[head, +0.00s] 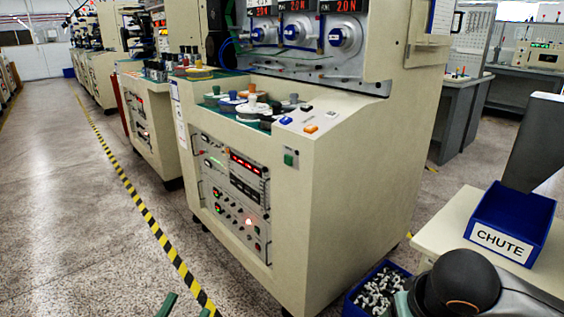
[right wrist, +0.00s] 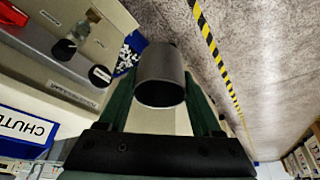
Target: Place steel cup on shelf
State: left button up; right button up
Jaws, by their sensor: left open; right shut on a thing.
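The steel cup (right wrist: 161,72) is a plain dark grey cylinder in the middle of the right wrist view. My right gripper (right wrist: 160,85) is shut on it, with a green finger on each side. The cup's dark round end faces the camera. My left gripper (head: 186,308) shows only as two green fingertips at the bottom edge of the head view, apart and with nothing visible between them. I cannot make out for certain which surface is the shelf.
A large cream machine (head: 360,165) with spindles fills the middle. A blue CHUTE bin (head: 508,222) stands on a cream table (head: 440,232) at right. A blue crate (head: 352,300) of small metal parts sits below. Yellow-black tape (head: 150,218) marks the open floor at left.

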pick_arm(q)
jog(key=s+a+f+n+g+y+p, duration=0.1)
jog(key=s+f+n+g+y+p, duration=0.2)
jog(key=f+g+p, duration=0.3)
jog(key=s+a+f+n+g+y+p, duration=0.2)
jog(key=f+g+p, duration=0.4)
jog(key=f+p, duration=0.4)
jog(key=s+n+y+p, duration=0.1)
jog(key=s+p, duration=0.1)
jog(key=p, duration=0.1)
jog(key=shift+s, duration=0.35)
